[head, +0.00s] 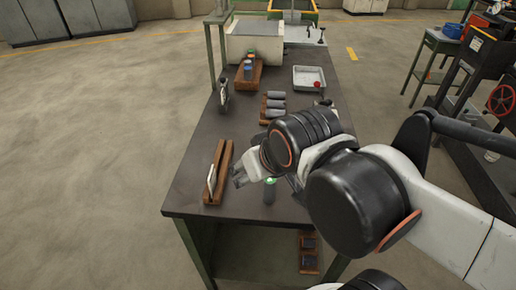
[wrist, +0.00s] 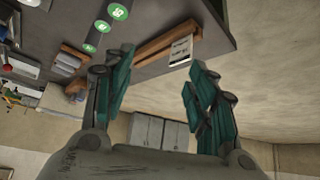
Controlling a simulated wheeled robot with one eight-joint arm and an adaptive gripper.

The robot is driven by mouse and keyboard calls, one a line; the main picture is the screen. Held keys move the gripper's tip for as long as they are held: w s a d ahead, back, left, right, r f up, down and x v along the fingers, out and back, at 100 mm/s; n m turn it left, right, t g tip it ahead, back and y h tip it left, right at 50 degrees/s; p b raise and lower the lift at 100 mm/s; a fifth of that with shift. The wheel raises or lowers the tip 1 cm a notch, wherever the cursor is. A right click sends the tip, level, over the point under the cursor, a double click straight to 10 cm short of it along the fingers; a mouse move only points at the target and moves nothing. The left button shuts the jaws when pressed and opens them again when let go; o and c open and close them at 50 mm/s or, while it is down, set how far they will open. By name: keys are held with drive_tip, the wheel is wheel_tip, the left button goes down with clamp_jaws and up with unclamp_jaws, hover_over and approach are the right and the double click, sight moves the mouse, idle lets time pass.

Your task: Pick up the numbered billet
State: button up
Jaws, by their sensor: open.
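My gripper (head: 240,177) is open and empty above the front part of the dark table (head: 190,188). In the wrist view its teal-padded fingers (wrist: 158,68) stand wide apart with nothing between them. A grey upright billet with a green top (head: 269,190) stands on the table just right of my fingers. The wrist view shows several round green tops in a row; the largest (wrist: 118,11) bears a white number that looks like 6 or 9. In the head view my arm hides the other tops. A wooden rack (head: 224,160) with a white card (head: 211,180) lies left of my gripper.
A wooden rack (head: 264,113) with grey billets lying on it is mid-table. Behind are another wooden rack (head: 256,78) with billets, a white tray (head: 308,88) and a white box-like unit (head: 255,45). A dark upright tool (head: 223,92) stands at the left edge.

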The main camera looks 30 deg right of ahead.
drive_tip(key=w+d+n+g+y+p, duration=0.1)
drive_tip(key=w+d+n+p, duration=0.15)
drive_tip(key=w, duration=0.45)
drive_tip(key=w+d+n+g+p, duration=0.1)
drive_tip(key=w+n+p, duration=0.1)
drive_tip(key=w+p, duration=0.35)
drive_tip(key=w+d+f, duration=0.2)
drive_tip(key=d+f, duration=0.1)
drive_tip(key=d, duration=0.5)
drive_tip(key=w+d+f, duration=0.1)
drive_tip(key=d+f, duration=0.1)
drive_tip(key=d, duration=0.5)
drive_tip(key=shift+m+g+y, duration=0.25)
drive_tip(key=shift+g+y, duration=0.05)
drive_tip(key=b+x, duration=0.1)
drive_tip(key=x, duration=0.2)
drive_tip(key=b+x, duration=0.1)
drive_tip(key=x, duration=0.2)
drive_tip(key=b+x, duration=0.1)
drive_tip(key=x, duration=0.2)
drive_tip(key=shift+d+b, duration=0.25)
drive_tip(key=shift+b, duration=0.1)
drive_tip(key=shift+b+x, duration=1.25)
drive_tip(key=shift+x, duration=1.45)
drive_tip(key=shift+s+a, duration=0.15)
drive_tip(key=shift+s, duration=0.05)
clamp_jaws()
